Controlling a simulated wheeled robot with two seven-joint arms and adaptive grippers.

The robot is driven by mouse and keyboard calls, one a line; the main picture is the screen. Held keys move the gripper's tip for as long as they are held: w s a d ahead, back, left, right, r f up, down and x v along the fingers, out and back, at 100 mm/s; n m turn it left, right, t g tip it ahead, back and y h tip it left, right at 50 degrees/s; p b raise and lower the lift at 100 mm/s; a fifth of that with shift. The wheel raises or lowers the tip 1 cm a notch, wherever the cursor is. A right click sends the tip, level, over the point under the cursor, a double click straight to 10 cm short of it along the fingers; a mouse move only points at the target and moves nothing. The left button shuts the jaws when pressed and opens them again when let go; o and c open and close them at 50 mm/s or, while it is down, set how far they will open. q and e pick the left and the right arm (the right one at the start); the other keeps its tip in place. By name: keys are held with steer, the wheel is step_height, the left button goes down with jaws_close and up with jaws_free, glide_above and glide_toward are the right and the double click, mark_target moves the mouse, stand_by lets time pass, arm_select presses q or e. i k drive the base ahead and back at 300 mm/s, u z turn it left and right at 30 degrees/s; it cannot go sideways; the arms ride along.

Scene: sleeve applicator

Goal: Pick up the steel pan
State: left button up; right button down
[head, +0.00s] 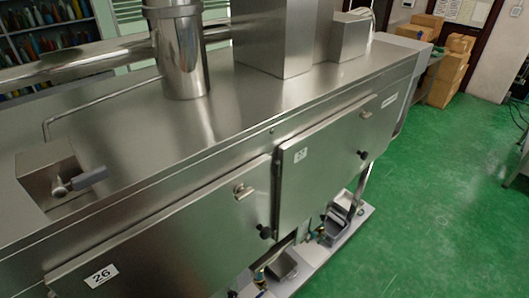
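Two grey metal containers that look like steel pans lie low under the machine, on a pale base ledge in the head view. One open-topped pan (343,211) is near the ledge's right end, with what looks like another metal piece in or against it. A smaller one (283,265) sits nearer, partly hidden by the machine's lower edge. I cannot tell which is the task's steel pan. Neither of my grippers is in view.
A large steel machine (230,130) with closed front doors (335,160) fills the left and middle and overhangs the ledge (345,240). Green floor (430,210) is clear in front of it. Cardboard boxes (448,75) stand at the back right. Table edges show far right.

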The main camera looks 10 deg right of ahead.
mark_target(282, 267)
steer(key=z, duration=0.25)
steer(key=k, duration=0.45)
steer(key=z, duration=1.2)
steer(key=i, duration=0.75)
steer(key=u, duration=0.65)
steer(key=i, duration=0.65)
steer(key=u, duration=1.1)
steer(key=i, duration=0.25)
steer(key=u, duration=0.15)
